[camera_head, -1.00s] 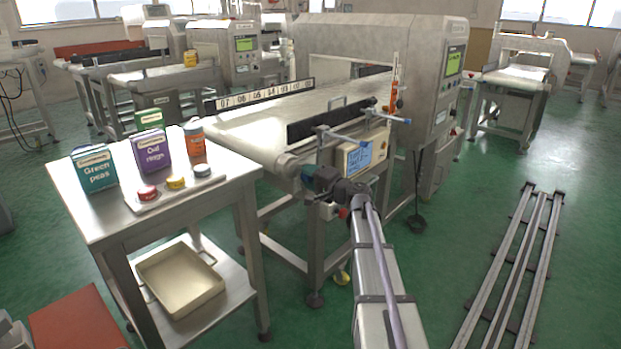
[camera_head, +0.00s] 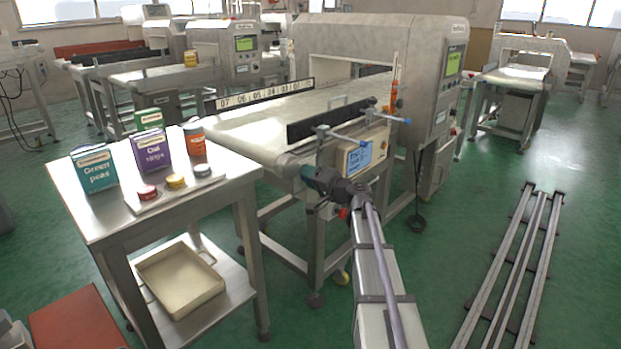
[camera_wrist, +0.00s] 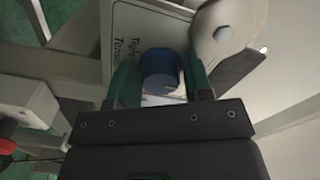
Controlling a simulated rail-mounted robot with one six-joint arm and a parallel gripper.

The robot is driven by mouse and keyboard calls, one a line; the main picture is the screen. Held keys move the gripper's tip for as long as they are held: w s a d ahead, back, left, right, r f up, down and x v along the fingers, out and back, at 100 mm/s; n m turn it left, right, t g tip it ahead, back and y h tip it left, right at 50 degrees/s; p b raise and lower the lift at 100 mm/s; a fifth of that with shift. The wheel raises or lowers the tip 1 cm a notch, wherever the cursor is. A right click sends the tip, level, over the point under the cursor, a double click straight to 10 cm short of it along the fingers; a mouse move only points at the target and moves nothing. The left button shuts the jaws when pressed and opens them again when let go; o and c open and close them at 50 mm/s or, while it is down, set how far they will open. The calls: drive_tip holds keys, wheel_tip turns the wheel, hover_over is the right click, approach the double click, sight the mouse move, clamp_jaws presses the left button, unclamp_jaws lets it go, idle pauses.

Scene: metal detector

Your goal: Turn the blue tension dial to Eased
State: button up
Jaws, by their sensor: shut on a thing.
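The blue tension dial (camera_wrist: 161,72) sits on a pale plate (camera_wrist: 128,25) in the wrist view. Dark lettering, partly readable as "Tight" and "Tension", runs beside the dial; no "Eased" mark can be read. My gripper (camera_wrist: 160,88) is shut on the dial, with one green finger on each side of it. In the head view my gripper (camera_head: 312,175) is at the near end of the conveyor frame, and the dial is hidden there.
The conveyor belt (camera_head: 262,122) runs above my gripper toward the metal detector (camera_head: 345,38). Blue-handled clamps (camera_head: 375,140) and a blue-labelled box (camera_head: 362,155) are close by. A steel table (camera_head: 110,222) with several packs stands to the left.

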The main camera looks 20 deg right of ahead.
drive_tip(key=o, duration=0.9)
drive_tip(key=shift+s, duration=0.1)
drive_tip(key=v, duration=1)
drive_tip(key=shift+s+d, duration=0.15)
drive_tip(key=shift+s, duration=0.15)
